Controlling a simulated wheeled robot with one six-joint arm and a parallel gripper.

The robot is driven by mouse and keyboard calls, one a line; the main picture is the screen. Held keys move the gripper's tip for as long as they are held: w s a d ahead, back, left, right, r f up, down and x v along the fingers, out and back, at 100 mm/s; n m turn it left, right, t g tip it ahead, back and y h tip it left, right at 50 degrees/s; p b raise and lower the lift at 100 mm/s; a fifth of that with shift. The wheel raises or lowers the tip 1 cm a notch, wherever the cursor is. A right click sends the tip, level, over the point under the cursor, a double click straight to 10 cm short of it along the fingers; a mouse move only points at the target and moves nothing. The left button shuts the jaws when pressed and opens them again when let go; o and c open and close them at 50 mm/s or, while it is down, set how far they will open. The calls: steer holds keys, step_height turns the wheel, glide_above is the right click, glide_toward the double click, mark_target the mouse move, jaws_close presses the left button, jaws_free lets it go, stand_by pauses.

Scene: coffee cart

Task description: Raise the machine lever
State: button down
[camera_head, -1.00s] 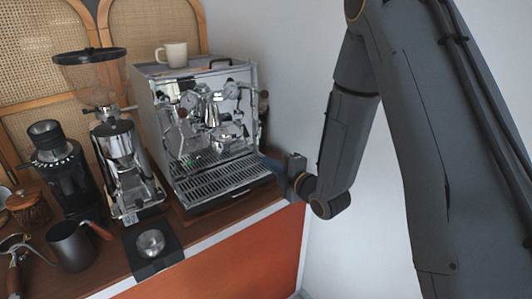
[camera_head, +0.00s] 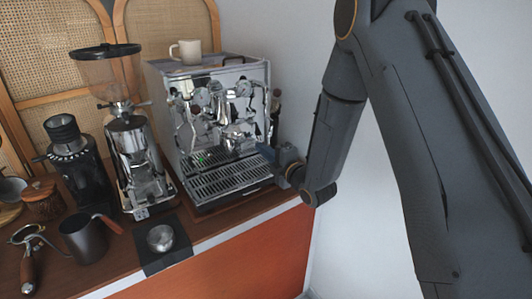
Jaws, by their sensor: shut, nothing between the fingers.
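The chrome espresso machine (camera_head: 206,118) stands at the back of the wooden counter with its front toward me. Its front carries chrome knobs, wands and a group head (camera_head: 236,137); which part is the lever I cannot tell for sure. My gripper (camera_head: 264,151) is at the machine's right front, just above the right end of the drip tray (camera_head: 231,181). It is shut and holds nothing. My arm comes in from the right. I cannot tell whether the fingertips touch the machine.
A light cup (camera_head: 186,51) stands on the machine. Left of it are a chrome grinder (camera_head: 134,160), a dark grinder (camera_head: 80,172), a milk pitcher (camera_head: 84,241) and a portafilter (camera_head: 28,270). A tamper on a black mat (camera_head: 178,249) lies near the front edge. A wall is behind at right.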

steer(key=shift+r, duration=0.1)
step_height(320, 180, up, 4)
steer(key=shift+r+p, duration=0.1)
steer(key=shift+p, duration=0.8)
step_height(320, 180, up, 6)
steer(key=f+p, duration=0.1)
steer(key=p, duration=0.1)
glide_above(261, 136)
steer(key=s, duration=0.2)
steer(key=shift+w+a+f, duration=0.15)
steer(key=shift+w+f, duration=0.45)
steer(key=shift+f, duration=0.05)
steer(key=f+v, duration=0.1)
steer(key=v, duration=0.9)
steer(key=shift+s+a+b, duration=0.15)
steer(key=shift+s+b, duration=0.15)
steer(key=shift+s, duration=0.25)
steer(key=shift+f, duration=0.1)
